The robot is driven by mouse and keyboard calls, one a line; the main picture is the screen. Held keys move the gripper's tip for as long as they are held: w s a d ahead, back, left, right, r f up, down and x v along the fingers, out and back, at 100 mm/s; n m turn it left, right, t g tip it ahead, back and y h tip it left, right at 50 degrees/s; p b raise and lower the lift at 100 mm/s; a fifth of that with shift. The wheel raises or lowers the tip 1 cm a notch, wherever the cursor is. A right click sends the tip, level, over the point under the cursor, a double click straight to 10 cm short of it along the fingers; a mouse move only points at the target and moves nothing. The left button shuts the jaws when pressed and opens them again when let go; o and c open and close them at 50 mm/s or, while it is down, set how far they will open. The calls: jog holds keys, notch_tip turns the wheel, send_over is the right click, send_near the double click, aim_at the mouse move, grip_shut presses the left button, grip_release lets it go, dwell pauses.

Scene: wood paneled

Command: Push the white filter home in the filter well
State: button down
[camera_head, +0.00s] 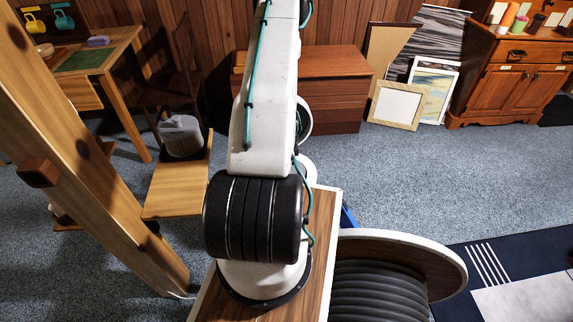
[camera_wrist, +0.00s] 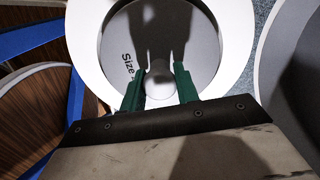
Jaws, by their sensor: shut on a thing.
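In the wrist view my gripper (camera_wrist: 158,82) has its two green fingers on either side of a pale round knob (camera_wrist: 160,90), shut on it. The knob stands on a round, pale face, partly in shadow, printed with "Size" (camera_wrist: 127,64); I take this as the white filter. A wide white ring (camera_wrist: 236,40) surrounds that face, seemingly the rim of the filter well. A dark gap shows along the upper left between face and ring. How deep the filter sits cannot be told. In the head view my arm hides the gripper and filter.
A white-rimmed wooden reel (camera_head: 400,250) with dark ribbed coils stands right of my arm base. A slanted wooden post (camera_head: 100,160) is close on the left. A low wooden chest (camera_head: 335,85) and leaning frames (camera_head: 397,105) are at the back.

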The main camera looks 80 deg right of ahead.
jog(key=shift+f, duration=0.55)
jog(key=c, duration=1)
grip_release()
jog(key=shift+o, duration=0.2)
notch_tip(320, 180, up, 8)
